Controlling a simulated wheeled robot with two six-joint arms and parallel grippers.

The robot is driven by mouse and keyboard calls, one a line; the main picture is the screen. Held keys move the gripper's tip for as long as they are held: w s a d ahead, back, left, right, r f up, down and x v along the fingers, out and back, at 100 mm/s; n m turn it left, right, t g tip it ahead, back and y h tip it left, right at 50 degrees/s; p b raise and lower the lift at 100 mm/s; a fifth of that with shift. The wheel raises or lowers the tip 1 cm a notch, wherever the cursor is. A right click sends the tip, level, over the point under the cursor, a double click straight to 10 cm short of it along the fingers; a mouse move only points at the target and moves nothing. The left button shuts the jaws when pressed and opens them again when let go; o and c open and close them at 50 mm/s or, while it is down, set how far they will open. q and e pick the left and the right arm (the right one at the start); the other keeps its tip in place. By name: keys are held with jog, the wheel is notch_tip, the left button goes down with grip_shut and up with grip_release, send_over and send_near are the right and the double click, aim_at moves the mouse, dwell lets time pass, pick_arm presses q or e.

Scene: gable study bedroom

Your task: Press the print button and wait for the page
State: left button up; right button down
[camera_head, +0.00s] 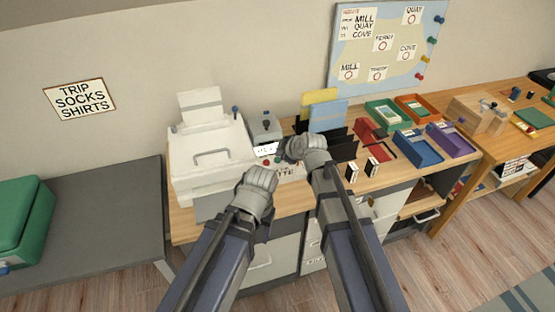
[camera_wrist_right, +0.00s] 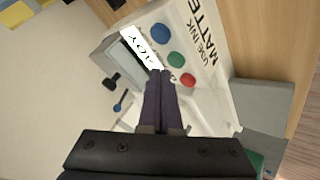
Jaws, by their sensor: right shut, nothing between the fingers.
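A white printer (camera_head: 205,160) stands on the desk, with a sheet (camera_head: 201,103) upright at its back. To its right is a white button panel (camera_wrist_right: 208,55) with the words "USE INK MATTE". In the right wrist view it carries a blue button (camera_wrist_right: 161,33), a green button (camera_wrist_right: 175,59) and a red button (camera_wrist_right: 188,79). A small lettered display (camera_wrist_right: 140,48) sits beside them. My right gripper (camera_wrist_right: 160,73) is shut and empty, its tips over the panel between display and red button; contact cannot be told. My left gripper (camera_head: 262,178) is in front of the panel; its fingers are hidden.
Right of the panel are folders (camera_head: 328,116), small dark boxes (camera_head: 352,170) and coloured trays (camera_head: 418,147). A pinned map board (camera_head: 388,48) hangs behind. A grey bench (camera_head: 105,215) with a green case (camera_head: 22,220) is at left.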

jog(key=shift+f+b, duration=0.45)
